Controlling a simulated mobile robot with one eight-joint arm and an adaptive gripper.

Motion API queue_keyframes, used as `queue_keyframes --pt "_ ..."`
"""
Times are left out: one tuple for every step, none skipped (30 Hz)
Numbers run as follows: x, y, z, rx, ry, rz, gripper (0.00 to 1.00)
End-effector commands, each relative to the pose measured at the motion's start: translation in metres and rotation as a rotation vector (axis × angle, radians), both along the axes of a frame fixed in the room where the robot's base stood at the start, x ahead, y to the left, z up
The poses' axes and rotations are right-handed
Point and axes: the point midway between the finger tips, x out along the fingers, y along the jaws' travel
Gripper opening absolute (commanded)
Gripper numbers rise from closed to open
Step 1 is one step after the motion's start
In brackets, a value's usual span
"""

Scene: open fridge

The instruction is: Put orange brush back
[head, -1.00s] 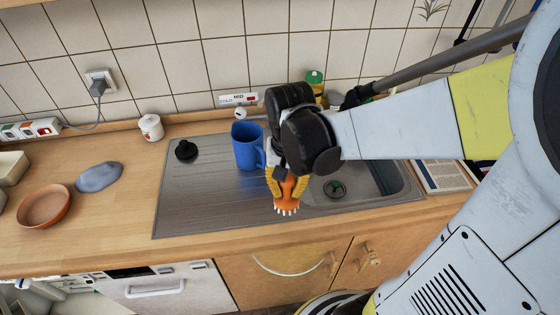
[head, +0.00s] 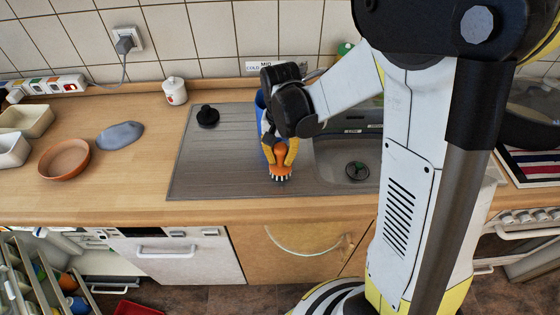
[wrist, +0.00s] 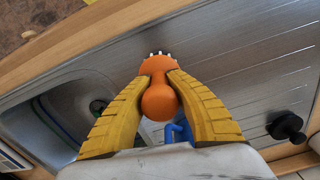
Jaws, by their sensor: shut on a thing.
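The orange brush (head: 281,158) has a round orange body and a ring of pale bristles pointing down. My gripper (head: 279,152) is shut on it, with a yellow finger on each side. In the wrist view the brush (wrist: 158,88) sits between the two yellow fingers (wrist: 160,97). The brush is over the drainboard (head: 222,160) of the metal sink; I cannot tell whether its bristles touch the surface.
The sink basin (head: 343,160) is right of the brush. A black plug (head: 207,116) lies on the drainboard at left. My arm hides part of the right side.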

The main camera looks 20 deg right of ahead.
Motion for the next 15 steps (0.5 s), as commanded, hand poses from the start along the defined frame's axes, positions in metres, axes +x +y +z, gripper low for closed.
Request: queue_keyframes --pt "0.0001 -0.0001 -0.0100 0.000 0.000 0.000 0.00" --pt "0.0001 -0.0001 -0.0120 0.000 0.000 0.000 0.00" --pt "0.0002 -0.0001 -0.0129 0.000 0.000 0.000 0.00" --pt "0.0001 -0.0001 -0.0125 0.000 0.000 0.000 0.00" --pt "0.0000 -0.0001 -0.0118 0.000 0.000 0.000 0.00" --pt "-0.0001 -0.0002 -0.0113 0.000 0.000 0.000 0.00" --pt "-0.0001 -0.0001 -0.0111 0.000 0.000 0.000 0.00" --pt "-0.0001 -0.0001 -0.0110 0.000 0.000 0.000 0.00" --pt "-0.0001 -0.0001 -0.0113 0.000 0.000 0.000 0.00" --pt "-0.0001 -0.0001 -0.0120 0.000 0.000 0.000 0.00" --pt "-0.0002 -0.0002 -0.0131 0.000 0.000 0.000 0.00" --pt "-0.0002 -0.0002 -0.0148 0.000 0.000 0.000 0.00" --pt "-0.0002 -0.0002 -0.0159 0.000 0.000 0.000 0.00" --pt "-0.0002 -0.0002 -0.0153 0.000 0.000 0.000 0.25" --pt "-0.0002 -0.0002 -0.0146 0.000 0.000 0.000 0.37"
